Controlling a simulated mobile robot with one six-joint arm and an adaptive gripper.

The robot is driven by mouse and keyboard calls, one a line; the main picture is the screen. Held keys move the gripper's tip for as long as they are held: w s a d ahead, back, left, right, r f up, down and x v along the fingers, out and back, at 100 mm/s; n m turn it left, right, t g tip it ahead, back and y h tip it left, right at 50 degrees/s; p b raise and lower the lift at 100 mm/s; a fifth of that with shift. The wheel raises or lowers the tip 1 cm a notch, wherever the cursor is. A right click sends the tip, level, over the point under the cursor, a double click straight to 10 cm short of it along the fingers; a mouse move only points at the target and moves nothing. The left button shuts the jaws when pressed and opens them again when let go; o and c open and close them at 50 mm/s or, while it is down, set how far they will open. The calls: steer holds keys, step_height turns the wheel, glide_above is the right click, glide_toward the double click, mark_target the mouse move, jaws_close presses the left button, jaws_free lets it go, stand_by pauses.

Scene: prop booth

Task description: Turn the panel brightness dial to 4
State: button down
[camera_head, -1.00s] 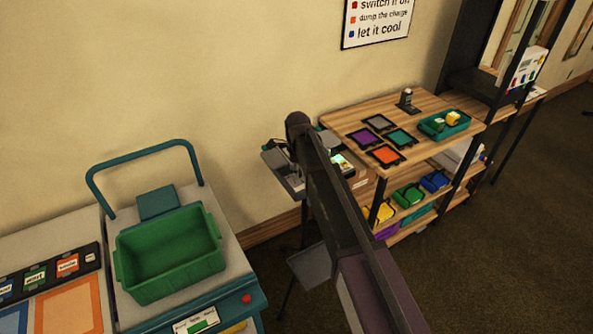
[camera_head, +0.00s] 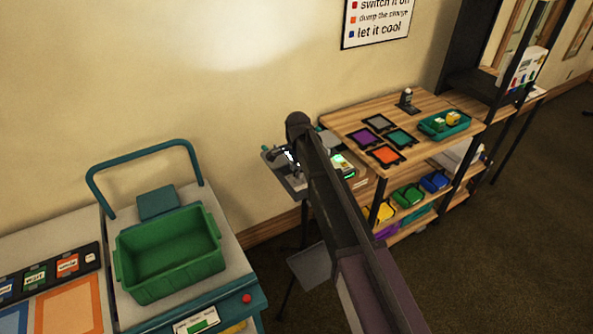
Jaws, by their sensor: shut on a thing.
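My gripper (camera_head: 287,162) is at the small grey stand (camera_head: 291,186) left of the wooden shelf, partly hidden behind my own arm. It is shut on the panel brightness dial, but the dial is too small and covered to make out. Its number marks cannot be read. A bright white spot shows at the gripper. A small unit with a green-lit face (camera_head: 343,163) shows just right of my arm.
The wooden shelf (camera_head: 424,106) holds coloured mats, a teal tray (camera_head: 445,124) and bins below. A sign (camera_head: 377,20) hangs on the wall. Dark floor is free at right.

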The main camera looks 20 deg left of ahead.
steer(key=n, duration=0.4)
steer(key=shift+w+n, duration=0.1)
steer(key=shift+n, duration=0.3)
steer(key=n, duration=0.3)
steer(key=shift+n, duration=0.3)
steer(key=n, duration=1.2)
steer(key=shift+n, duration=0.3)
steer(key=n, duration=0.3)
steer(key=shift+n, duration=0.4)
steer(key=n, duration=0.3)
steer(key=shift+n, duration=2.1)
